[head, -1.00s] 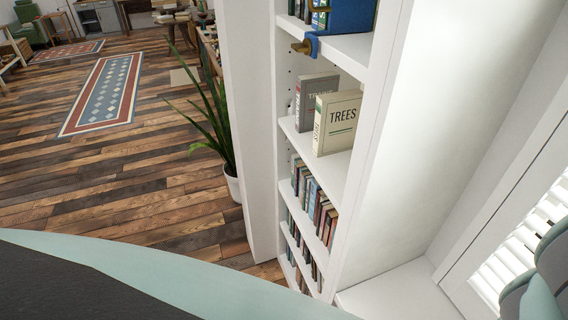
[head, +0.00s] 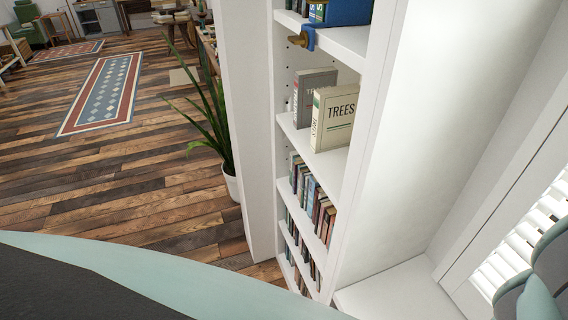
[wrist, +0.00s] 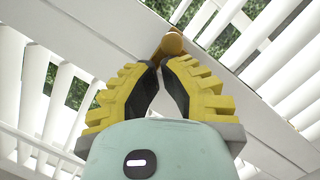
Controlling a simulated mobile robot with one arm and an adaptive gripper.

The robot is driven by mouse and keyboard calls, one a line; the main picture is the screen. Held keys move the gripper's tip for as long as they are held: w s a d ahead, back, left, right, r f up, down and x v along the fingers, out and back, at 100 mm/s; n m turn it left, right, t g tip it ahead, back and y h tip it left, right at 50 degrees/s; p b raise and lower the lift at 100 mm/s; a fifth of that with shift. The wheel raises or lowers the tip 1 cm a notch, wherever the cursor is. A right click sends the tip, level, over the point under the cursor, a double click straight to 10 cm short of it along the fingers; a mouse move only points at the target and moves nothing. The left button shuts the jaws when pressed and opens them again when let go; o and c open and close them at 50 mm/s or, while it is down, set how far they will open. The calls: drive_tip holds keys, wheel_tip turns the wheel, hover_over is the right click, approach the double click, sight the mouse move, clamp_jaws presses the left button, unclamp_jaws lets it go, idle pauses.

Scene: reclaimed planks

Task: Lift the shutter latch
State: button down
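The shutter latch (wrist: 173,44) is a small brown-gold piece with a rounded head on the white shutter frame, at the top middle of the wrist view. My gripper (wrist: 159,66) has yellow ridged fingers with black pads. Its tips are close together at the latch's lower end, with a wider gap nearer the palm. Whether the tips touch or pinch the latch is unclear. The white slatted shutter (wrist: 270,75) fills the wrist view, with greenery behind its slats. Part of the shutter (head: 515,250) shows at the head view's right edge; the latch is hidden there.
A tall white bookcase (head: 400,130) with books stands left of the shutter. A white ledge (head: 400,289) lies below. A potted plant (head: 218,130) stands beyond the bookcase. The plank floor (head: 150,170) at left is largely open, with a patterned rug (head: 103,92).

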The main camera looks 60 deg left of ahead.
drive_tip(key=shift+r+n+b, duration=0.1)
drive_tip(key=shift+n+b, duration=0.5)
drive_tip(key=shift+b, duration=1.8)
